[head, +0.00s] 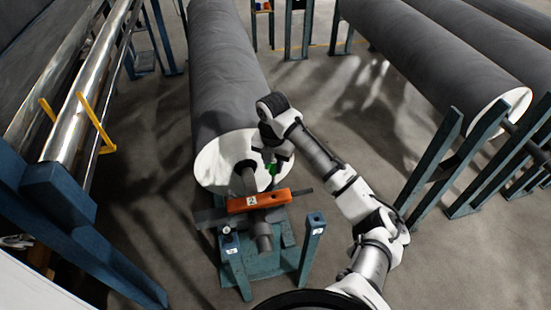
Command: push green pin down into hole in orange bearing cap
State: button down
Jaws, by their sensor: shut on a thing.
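The orange bearing cap (275,199), marked with a 2, lies across the shaft at the near end of the big grey roll. The green pin (272,169) shows as a small green piece just above and behind the cap in the picture, below my gripper (272,159). My gripper points down and is shut on the green pin. The fingertips are small and dark, partly hidden by my own wrist. I cannot make out the hole in the cap or whether the pin's tip touches it.
The roll (222,70) rests on a blue stand (262,262) with posts marked by labels on both sides. More grey rolls (440,55) on blue frames stand at the right. Shiny metal rollers (75,115) are at the left. Grey floor is clear between them.

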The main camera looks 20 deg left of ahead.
aim_at(273, 184)
jog(key=shift+s, duration=0.1)
jog(key=shift+f, duration=0.1)
jog(key=shift+f+b, duration=1.85)
jog(key=shift+f, duration=0.85)
jog(key=shift+f, duration=0.1)
notch_tip(273, 184, down, 7)
jog(key=b, duration=0.5)
dwell(0.6)
jog(key=shift+f, duration=0.1)
jog(key=c, duration=1.1)
grip_release()
notch_tip(273, 184, up, 14)
jog(key=shift+f, duration=0.1)
